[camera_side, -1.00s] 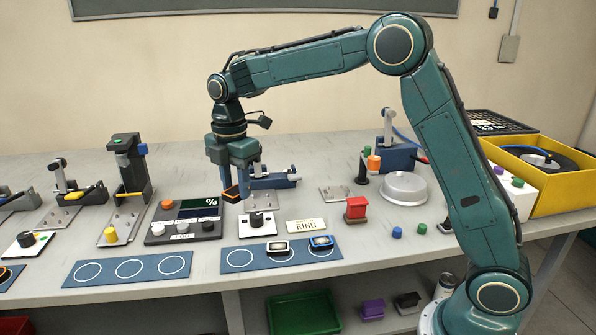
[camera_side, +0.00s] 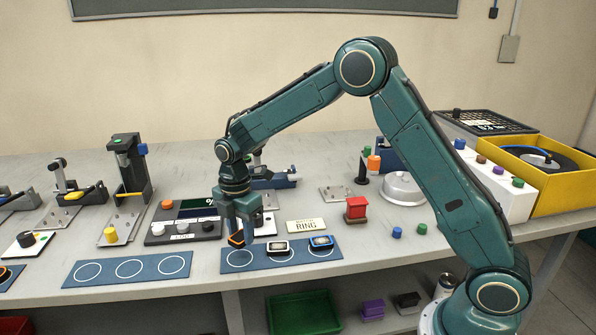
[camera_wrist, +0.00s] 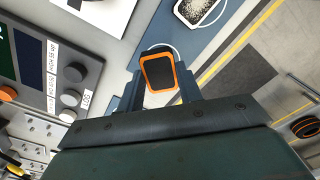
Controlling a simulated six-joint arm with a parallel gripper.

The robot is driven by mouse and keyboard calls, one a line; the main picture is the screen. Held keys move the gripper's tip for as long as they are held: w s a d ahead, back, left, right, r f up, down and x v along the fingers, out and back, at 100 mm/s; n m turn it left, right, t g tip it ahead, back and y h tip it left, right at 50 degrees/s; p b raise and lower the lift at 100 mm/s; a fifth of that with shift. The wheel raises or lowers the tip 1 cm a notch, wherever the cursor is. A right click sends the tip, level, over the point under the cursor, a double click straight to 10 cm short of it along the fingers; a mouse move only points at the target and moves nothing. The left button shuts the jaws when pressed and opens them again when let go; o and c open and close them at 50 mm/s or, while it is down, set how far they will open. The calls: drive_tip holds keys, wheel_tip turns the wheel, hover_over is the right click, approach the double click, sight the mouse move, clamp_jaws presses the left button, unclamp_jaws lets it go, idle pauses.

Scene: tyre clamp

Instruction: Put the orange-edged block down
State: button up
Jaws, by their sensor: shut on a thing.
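The orange-edged block (camera_side: 236,239) is dark with an orange rim. My gripper (camera_side: 238,240) is shut on it, low over the left circle of the blue mat (camera_side: 231,267) at the table's front. In the wrist view the block (camera_wrist: 159,74) sits between my fingers (camera_wrist: 160,88), with part of a white circle showing behind it. I cannot tell whether the block touches the mat.
A control panel with knobs (camera_side: 181,229) stands left of the gripper. A RING sign (camera_side: 314,226) and a red block (camera_side: 356,208) stand behind and to the right. A second blue mat (camera_side: 128,269) with empty circles lies to the left.

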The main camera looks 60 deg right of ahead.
sight(241, 236)
drive_tip(key=shift+f, duration=2.1)
drive_tip(key=shift+f, duration=0.1)
drive_tip(key=o, duration=1)
wheel_tip(241, 236, up, 12)
